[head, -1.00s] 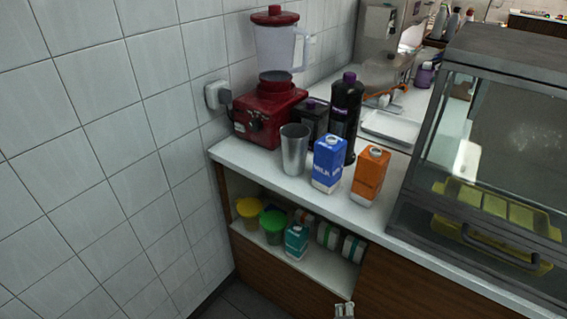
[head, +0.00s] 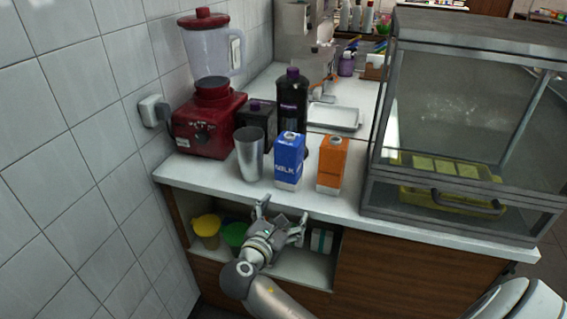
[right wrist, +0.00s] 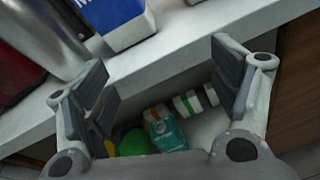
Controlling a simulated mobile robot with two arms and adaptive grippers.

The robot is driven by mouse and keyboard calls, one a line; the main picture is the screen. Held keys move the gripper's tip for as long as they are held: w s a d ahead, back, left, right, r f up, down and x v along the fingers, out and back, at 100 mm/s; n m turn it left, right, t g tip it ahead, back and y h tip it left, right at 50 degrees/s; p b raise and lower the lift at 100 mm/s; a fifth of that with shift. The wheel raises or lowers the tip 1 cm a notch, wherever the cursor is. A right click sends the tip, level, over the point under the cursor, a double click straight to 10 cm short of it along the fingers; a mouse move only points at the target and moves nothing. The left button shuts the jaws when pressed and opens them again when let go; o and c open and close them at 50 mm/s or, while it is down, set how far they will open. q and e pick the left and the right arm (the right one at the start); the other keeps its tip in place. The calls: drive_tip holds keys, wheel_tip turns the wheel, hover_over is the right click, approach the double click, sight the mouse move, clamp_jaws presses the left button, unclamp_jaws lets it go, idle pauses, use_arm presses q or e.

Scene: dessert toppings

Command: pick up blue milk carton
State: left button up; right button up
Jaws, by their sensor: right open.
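The blue milk carton (head: 289,161) stands upright on the white counter, between the steel cup and the orange carton. Its lower part shows at the top of the right wrist view (right wrist: 114,20). My right gripper (head: 283,219) is open and empty, in front of the counter's front edge and lower than the carton. In the right wrist view its two fingers (right wrist: 165,80) are spread wide, with the counter edge and shelf beyond them. It does not touch the carton. My left gripper is not in view.
The steel cup (head: 250,155) and orange carton (head: 331,166) flank the blue carton closely. A black bottle (head: 292,100) stands behind it. A red blender (head: 208,120) is left; a glass case (head: 450,110) is right. Tubs, including a yellow one (head: 206,226), sit on the shelf below.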

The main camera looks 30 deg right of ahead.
sight(285, 175)
drive_tip(key=w+d+r+n, duration=0.1)
drive_tip(key=w+d+r+h, duration=0.1)
drive_tip(key=w+r, duration=0.1)
drive_tip(key=w+d+r+n+t+h, duration=0.1)
drive_tip(key=w+r, duration=0.1)
drive_tip(key=shift+w+d+r+n, duration=0.1)
drive_tip(key=shift+w+r+n, duration=0.1)
drive_tip(key=shift+w+n, duration=0.1)
drive_tip(key=x, duration=0.5)
drive_tip(key=shift+w+d+f, duration=0.25)
drive_tip(key=shift+w, duration=0.1)
drive_tip(key=shift+c, duration=0.2)
drive_tip(key=c, duration=1.3)
drive_tip(key=shift+r, duration=0.1)
drive_tip(key=shift+r, duration=0.1)
